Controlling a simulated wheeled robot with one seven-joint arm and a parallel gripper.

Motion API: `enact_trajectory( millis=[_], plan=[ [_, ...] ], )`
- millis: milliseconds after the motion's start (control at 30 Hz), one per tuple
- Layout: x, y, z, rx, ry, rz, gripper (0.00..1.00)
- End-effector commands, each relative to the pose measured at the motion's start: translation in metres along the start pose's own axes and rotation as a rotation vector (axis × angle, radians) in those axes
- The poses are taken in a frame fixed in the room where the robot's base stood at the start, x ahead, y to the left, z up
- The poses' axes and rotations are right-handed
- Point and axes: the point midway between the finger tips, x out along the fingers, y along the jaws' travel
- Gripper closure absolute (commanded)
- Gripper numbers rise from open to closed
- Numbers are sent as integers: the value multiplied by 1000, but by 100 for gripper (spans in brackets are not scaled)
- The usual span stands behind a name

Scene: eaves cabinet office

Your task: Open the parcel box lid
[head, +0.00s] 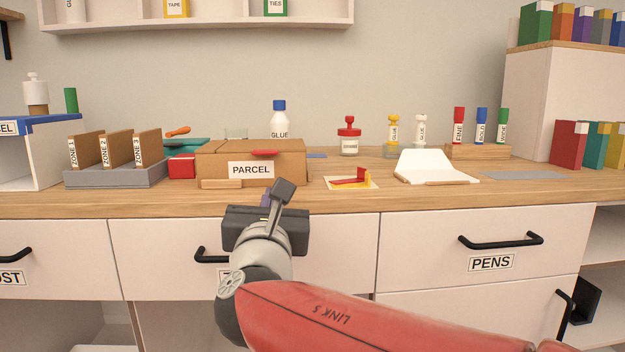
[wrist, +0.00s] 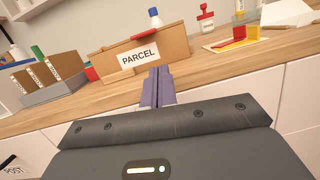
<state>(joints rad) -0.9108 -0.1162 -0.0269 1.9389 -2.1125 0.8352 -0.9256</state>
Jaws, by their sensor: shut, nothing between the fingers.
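The parcel box (head: 290,170) is a brown cardboard box with a white PARCEL label on its front, standing on the wooden counter. Its lid (head: 240,146) lies flat on top and looks closed, with a red piece (head: 265,153) at its front edge. A small light wooden block (head: 221,184) sits at the box's front left. The box also shows in the wrist view (wrist: 174,45), upper middle. My gripper (wrist: 157,75) is shut and empty, its purple fingers pointing toward the box's front. It is in front of the box, apart from it; in the head view my wrist mostly hides the fingers.
A grey tray with zone dividers (head: 112,177) and a red box (head: 182,166) stand left of the parcel. A red and yellow item on a card (head: 351,180) and a white stand (head: 433,165) are to the right. Drawers with black handles (head: 500,241) lie below the counter edge.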

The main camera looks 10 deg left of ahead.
Motion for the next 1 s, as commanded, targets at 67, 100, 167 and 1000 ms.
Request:
enact_trajectory(
  millis=[67, 100, 167, 1000],
  plan=[
    [-1, 19, 1, -52, -27, 46, 100],
    [0, 24, 3, -68, -35, 57, 100],
    [3, 27, 4, -78, -41, 64, 100],
    [98, 31, 8, -75, -40, 61, 100]
  ],
)
